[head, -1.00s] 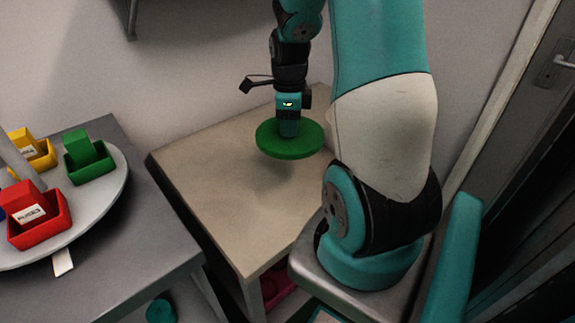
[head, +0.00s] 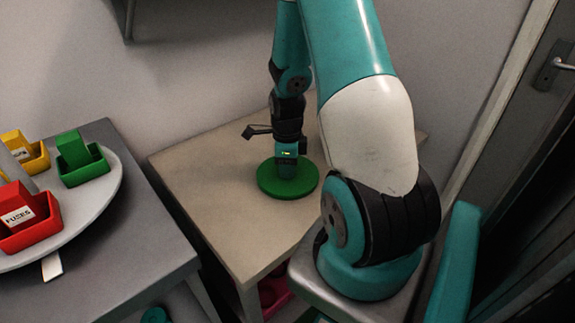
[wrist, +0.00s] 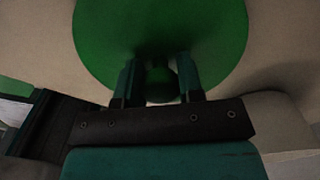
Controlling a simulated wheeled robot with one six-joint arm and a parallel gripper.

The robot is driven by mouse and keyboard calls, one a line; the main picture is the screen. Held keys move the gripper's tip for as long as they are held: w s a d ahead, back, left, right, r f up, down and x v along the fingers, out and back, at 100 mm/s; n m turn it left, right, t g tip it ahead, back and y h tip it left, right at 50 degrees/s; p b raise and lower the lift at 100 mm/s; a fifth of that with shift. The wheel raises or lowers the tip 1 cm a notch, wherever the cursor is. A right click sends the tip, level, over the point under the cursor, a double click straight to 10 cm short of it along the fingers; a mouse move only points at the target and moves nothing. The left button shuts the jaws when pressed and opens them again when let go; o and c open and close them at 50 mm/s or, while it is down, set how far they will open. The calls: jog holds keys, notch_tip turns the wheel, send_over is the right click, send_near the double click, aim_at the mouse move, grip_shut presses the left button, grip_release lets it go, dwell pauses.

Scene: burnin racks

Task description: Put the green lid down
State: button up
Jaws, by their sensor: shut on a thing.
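The green lid (head: 268,185) is a flat round disc at the top of the wooden table (head: 215,225). It lies level on or just above the tabletop; I cannot tell whether it touches. My gripper (head: 287,172) points down over the middle of the lid and is shut on its knob. In the wrist view the lid (wrist: 160,30) fills the upper middle, and its round green knob (wrist: 161,82) sits between the two fingers of my gripper (wrist: 160,80).
A grey table (head: 125,250) on the left bears a round pale turntable (head: 100,205) with a red bin (head: 35,230), a green bin (head: 85,170) and a yellow bin (head: 38,160). The front left of the wooden table is clear. A wall stands behind it.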

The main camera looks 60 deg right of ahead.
jog(key=shift+f, duration=0.15)
jog(key=o, duration=0.9)
notch_tip(320, 180, up, 12)
jog(key=shift+a+r+p, duration=0.1)
jog(key=shift+r+p, duration=0.15)
jog(key=shift+p, duration=0.55)
